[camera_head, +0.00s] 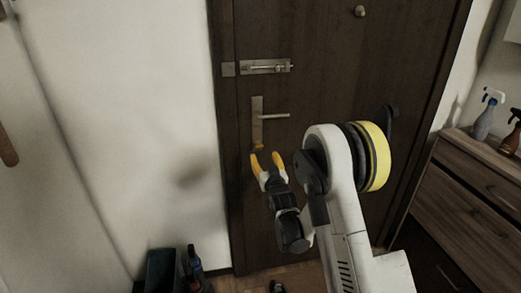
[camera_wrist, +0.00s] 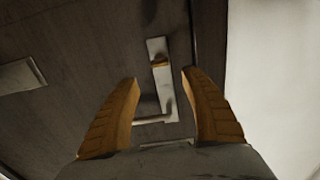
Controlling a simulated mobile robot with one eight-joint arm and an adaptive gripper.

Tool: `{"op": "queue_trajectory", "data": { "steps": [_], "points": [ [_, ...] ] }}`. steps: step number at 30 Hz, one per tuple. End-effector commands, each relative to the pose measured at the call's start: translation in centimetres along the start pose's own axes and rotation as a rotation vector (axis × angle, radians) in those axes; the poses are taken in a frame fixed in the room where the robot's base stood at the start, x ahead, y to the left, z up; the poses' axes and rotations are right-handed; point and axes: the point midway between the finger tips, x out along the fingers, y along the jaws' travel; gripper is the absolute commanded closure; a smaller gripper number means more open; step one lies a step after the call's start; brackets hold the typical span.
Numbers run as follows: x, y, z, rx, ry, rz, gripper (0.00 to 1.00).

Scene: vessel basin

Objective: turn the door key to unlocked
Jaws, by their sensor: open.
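The dark wooden door (camera_head: 305,45) is closed. Its metal lock plate (camera_head: 257,108) carries a lever handle (camera_head: 276,116) pointing right. A small brass-coloured key (camera_head: 258,147) sits at the plate's lower end. My gripper (camera_head: 266,157) is open, its yellow fingers just below and right of the key in the picture. The wrist view looks upside down there: the key (camera_wrist: 159,62) shows between and beyond the fingertips of my gripper (camera_wrist: 159,76), with the lever (camera_wrist: 155,120) nearer the palm. I see no contact with the key. Its exact turn angle is too small to tell.
A sliding bolt (camera_head: 265,67) is mounted above the lock plate. A drawer cabinet (camera_head: 480,185) with spray bottles (camera_head: 485,117) stands at the right. A dark bin (camera_head: 160,270) and bottles (camera_head: 195,265) stand at the lower left. The white wall (camera_head: 130,110) left of the door is clear.

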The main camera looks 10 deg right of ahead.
Motion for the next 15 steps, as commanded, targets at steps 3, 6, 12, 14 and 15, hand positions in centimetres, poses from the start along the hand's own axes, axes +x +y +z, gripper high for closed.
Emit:
{"op": "queue_trajectory", "data": {
  "steps": [3,6,12,14,15],
  "points": [
    [2.3,0.0,0.3,0.000,-0.001,0.000,0.46],
    [4.4,0.0,0.3,0.000,-0.002,0.000,0.46],
    [7.8,0.0,0.3,0.000,-0.002,0.000,0.46],
    [8.5,0.0,0.2,0.000,-0.002,0.000,0.46],
    [8.8,0.0,0.2,0.000,-0.002,0.000,0.46]
  ]
}}
